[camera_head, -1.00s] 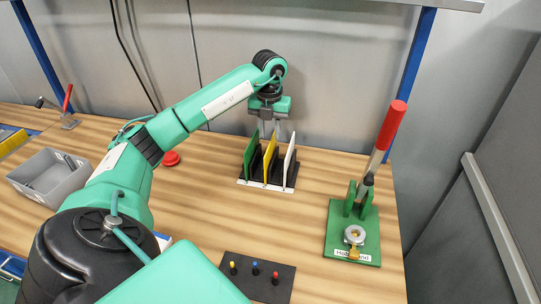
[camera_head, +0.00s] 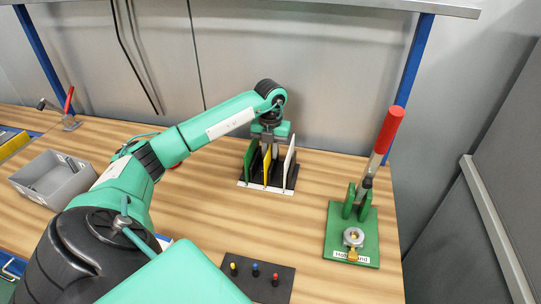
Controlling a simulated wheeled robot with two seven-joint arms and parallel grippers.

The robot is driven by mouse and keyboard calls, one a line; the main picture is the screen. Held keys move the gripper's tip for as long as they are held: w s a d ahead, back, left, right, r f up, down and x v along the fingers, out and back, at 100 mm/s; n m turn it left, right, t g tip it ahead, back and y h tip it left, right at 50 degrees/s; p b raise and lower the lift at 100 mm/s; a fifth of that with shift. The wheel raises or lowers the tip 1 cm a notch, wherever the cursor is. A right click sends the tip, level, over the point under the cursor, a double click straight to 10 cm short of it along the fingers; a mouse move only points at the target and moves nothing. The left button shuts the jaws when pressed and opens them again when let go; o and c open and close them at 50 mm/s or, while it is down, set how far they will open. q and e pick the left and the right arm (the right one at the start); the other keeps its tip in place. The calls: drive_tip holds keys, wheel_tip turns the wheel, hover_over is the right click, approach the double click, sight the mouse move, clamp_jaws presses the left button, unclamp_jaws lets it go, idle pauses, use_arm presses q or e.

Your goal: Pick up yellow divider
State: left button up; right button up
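The yellow divider (camera_head: 268,170) stands upright in the middle of a dark rack with a white front edge (camera_head: 262,188). A green divider (camera_head: 249,160) stands to its left and a white divider (camera_head: 289,165) to its right. My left gripper (camera_head: 270,150) points down from above, with its fingers low at the upper part of the yellow divider, between the green and white ones. The fingertips are partly hidden among the dividers, so I cannot tell whether they touch it or how far apart they are. My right gripper is not in view.
A green hand press with a red handle (camera_head: 390,130) stands at the right. A dark plate with yellow, blue and red pegs (camera_head: 258,277) lies at the front. A grey bin (camera_head: 50,180) is at the left. The wooden table between rack and press is clear.

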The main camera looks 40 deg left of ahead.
use_arm(q)
clamp_jaws()
